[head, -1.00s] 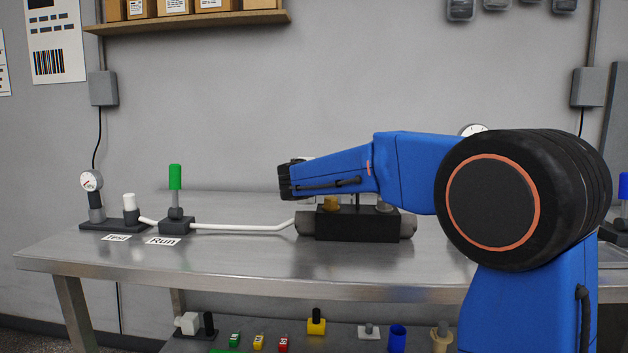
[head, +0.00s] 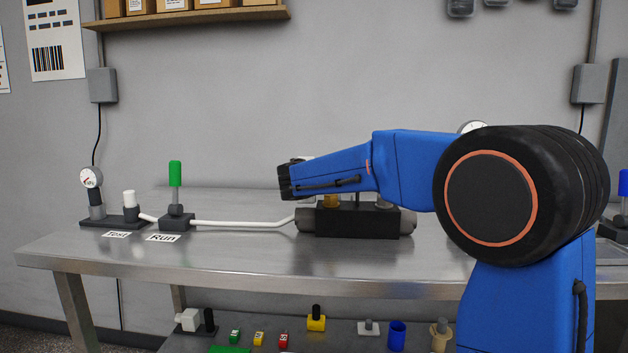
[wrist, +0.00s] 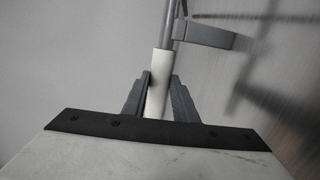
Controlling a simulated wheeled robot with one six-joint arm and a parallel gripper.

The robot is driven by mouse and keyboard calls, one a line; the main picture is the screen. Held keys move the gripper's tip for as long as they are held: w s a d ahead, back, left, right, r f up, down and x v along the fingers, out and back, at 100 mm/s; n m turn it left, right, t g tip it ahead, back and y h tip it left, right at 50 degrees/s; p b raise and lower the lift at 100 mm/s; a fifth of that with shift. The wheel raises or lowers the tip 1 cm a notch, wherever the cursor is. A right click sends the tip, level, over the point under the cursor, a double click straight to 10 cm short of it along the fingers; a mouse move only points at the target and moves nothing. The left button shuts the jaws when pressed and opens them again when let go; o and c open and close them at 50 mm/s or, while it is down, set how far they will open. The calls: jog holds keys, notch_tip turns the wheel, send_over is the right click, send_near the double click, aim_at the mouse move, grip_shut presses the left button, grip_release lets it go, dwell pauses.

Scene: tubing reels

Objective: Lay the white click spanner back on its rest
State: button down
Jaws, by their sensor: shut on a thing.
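In the wrist view, the two grey fingers of my gripper (wrist: 158,88) are closed around the white handle of the click spanner (wrist: 159,65). A thin metal shaft runs on from the handle toward the top of the picture. A grey bar-shaped piece (wrist: 205,33) lies just right of the shaft; I cannot tell whether they touch. In the head view, my blue arm reaches left over the bench, and my fingers and the spanner are hidden behind my wrist. I cannot make out the spanner's rest.
The steel bench (head: 130,262) carries a dark block with grey cylindrical ends (head: 358,222), joined by a white tube (head: 240,224) to a green-handled valve (head: 175,175). A gauge (head: 91,178) stands at the left. Small parts lie on the lower shelf (head: 350,345).

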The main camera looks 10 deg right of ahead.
jog(key=c, duration=1.4)
grip_release()
jog(key=shift+o, duration=0.2)
jog(key=shift+f, duration=0.1)
jog(key=shift+s+f, duration=0.1)
